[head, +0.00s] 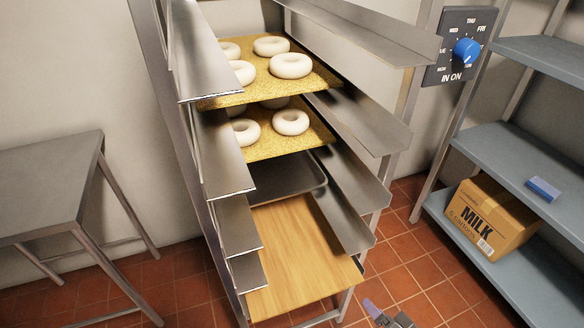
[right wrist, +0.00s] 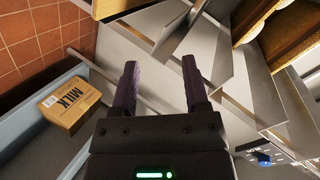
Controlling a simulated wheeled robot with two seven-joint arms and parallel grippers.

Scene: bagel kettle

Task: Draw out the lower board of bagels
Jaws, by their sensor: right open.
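A metal rack with side rails stands in the middle of the head view. The lower board of bagels (head: 258,147) is speckled yellow and sits on rails, with a few pale raw bagels (head: 291,122) on it. The upper board of bagels (head: 240,95) lies just above it with several bagels (head: 291,66). My right gripper (head: 385,314) shows at the bottom edge of the head view, right of and below the rack, away from both boards. In the right wrist view its fingers (right wrist: 163,85) are apart with nothing between them. My left gripper is not in view.
Below the bagel boards are a dark tray (head: 283,178) and a bare wooden board (head: 290,250). A blue-grey shelf (head: 520,165) with a milk carton box (head: 490,218) stands right. A metal table (head: 50,180) stands left. A dial panel (head: 460,47) is at upper right.

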